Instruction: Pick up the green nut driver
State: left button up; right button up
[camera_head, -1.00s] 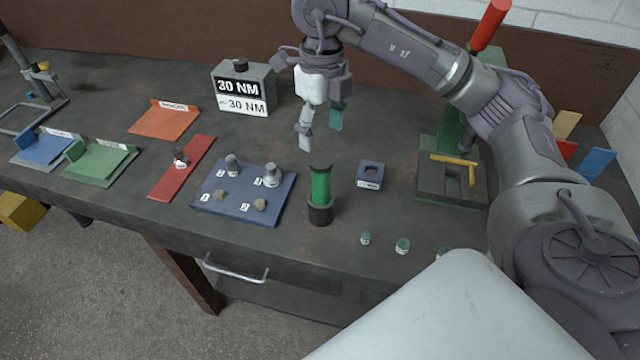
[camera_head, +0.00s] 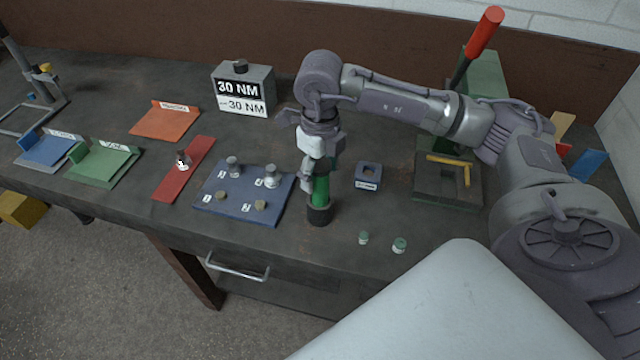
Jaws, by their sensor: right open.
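The green nut driver (camera_head: 320,192) stands upright in a dark round holder (camera_head: 320,214) near the front of the bench. My right gripper (camera_head: 318,180) has come down over it from above, open, with its fingers at the upper part of the green handle. One finger shows on the left of the handle; the other is mostly hidden behind it. I cannot tell whether the fingers touch the handle. My left gripper is not in view.
A blue numbered mat (camera_head: 232,212) with several small parts lies left of the holder. A small blue block with a hole (camera_head: 368,184) sits to the right, and green-topped pieces (camera_head: 399,245) lie in front. A press with a red lever (camera_head: 485,32) stands at the back right.

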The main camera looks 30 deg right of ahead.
jog(key=c, duration=1.3)
jog(key=shift+r, duration=0.15)
